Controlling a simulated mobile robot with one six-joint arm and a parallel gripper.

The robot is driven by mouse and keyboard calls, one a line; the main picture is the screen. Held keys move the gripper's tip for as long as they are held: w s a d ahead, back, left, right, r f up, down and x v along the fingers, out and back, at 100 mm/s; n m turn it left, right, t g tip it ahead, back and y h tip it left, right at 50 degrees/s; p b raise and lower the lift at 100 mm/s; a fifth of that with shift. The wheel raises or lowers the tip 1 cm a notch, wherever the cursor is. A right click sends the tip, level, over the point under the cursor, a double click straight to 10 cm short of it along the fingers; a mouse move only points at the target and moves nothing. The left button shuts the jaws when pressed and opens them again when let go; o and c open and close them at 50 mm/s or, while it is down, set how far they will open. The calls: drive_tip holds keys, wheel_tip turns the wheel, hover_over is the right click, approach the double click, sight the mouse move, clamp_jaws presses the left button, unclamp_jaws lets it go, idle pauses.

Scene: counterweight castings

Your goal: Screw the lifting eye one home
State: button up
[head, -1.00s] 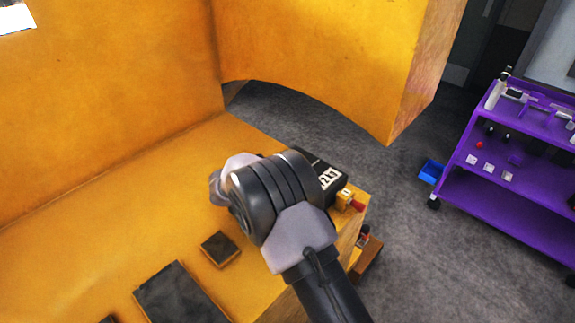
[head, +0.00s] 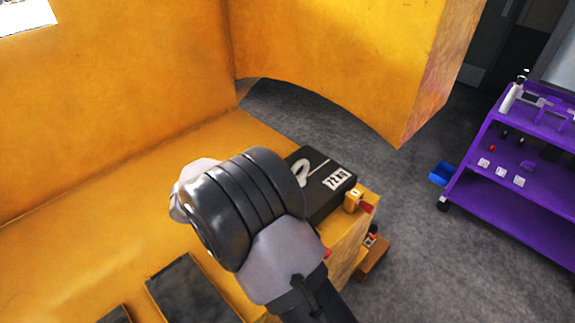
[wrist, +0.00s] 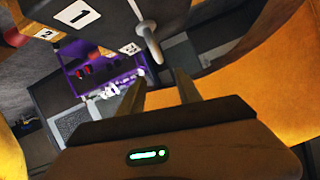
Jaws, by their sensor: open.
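A black casting (head: 325,200) with a white label sits on the yellow ledge. A pale grey lifting eye (head: 301,172) stands on its top, partly behind my arm. In the wrist view the casting (wrist: 105,18) carries a label "1", and the lifting eye (wrist: 150,42) shows as a narrow loop seen nearly edge-on. My gripper (wrist: 160,90) is open and empty. Its fingers point towards the eye, which appears just beyond the tips and apart from them. My wrist hides the fingers in the head view. How deep the eye's thread sits cannot be seen.
A small yellow block (head: 353,200) with a red part is at the casting's right end. Dark plates (head: 188,290) lie on the yellow surface at front left. A tall yellow wall (head: 110,90) rises behind.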

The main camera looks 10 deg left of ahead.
drive_tip(key=v, duration=0.4)
